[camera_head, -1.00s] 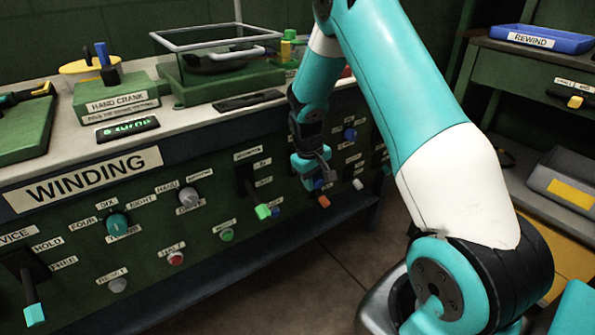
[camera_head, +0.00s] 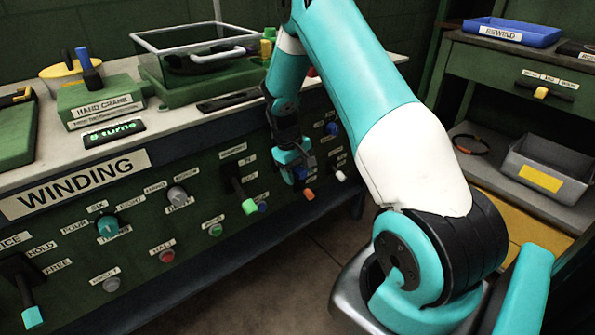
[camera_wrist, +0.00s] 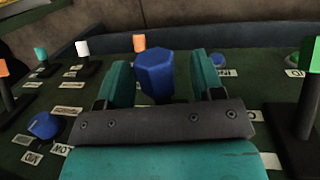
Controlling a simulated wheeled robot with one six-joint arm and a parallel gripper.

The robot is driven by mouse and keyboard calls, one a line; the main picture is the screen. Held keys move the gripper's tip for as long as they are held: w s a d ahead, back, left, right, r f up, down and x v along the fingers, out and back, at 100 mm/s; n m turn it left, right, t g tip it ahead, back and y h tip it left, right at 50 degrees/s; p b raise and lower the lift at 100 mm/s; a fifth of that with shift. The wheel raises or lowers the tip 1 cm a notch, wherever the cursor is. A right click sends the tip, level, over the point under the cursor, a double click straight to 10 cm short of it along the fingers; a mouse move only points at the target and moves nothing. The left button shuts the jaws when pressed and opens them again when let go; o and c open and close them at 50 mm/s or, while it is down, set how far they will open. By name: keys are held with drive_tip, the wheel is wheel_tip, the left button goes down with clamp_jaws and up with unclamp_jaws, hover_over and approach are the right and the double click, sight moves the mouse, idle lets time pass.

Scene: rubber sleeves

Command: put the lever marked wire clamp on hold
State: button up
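No label in view reads clearly as wire clamp. A teal-tipped lever (camera_head: 30,312) at the panel's lower left has HOLD and FREE labels beside it and its handle points down. A green-tipped lever (camera_head: 249,205) is at mid panel with its handle down; its labels are too small to read. My gripper (camera_head: 293,168) is close to the panel, right of the green lever. In the wrist view its two teal fingers (camera_wrist: 163,80) stand apart, with a blue hexagonal knob (camera_wrist: 155,73) showing between them and gaps on both sides. Whether the knob lies at fingertip depth is unclear.
Orange (camera_head: 309,194) and white (camera_head: 340,175) tipped controls stand close to my gripper. A teal knob (camera_head: 107,226), a grey knob (camera_head: 177,194) and a red button (camera_head: 167,256) are further left. A shelf with a grey bin (camera_head: 545,180) is at right. Floor before the panel is clear.

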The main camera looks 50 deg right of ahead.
sight(298, 166)
drive_tip(key=s+d+p+v, duration=0.1)
drive_tip(key=v, duration=0.8)
drive_tip(key=s+d+r+p+v, duration=0.1)
drive_tip(key=s+p+v, duration=0.1)
drive_tip(key=v, duration=0.8)
drive_tip(key=shift+d+r, duration=0.2)
drive_tip(key=shift+d, duration=0.1)
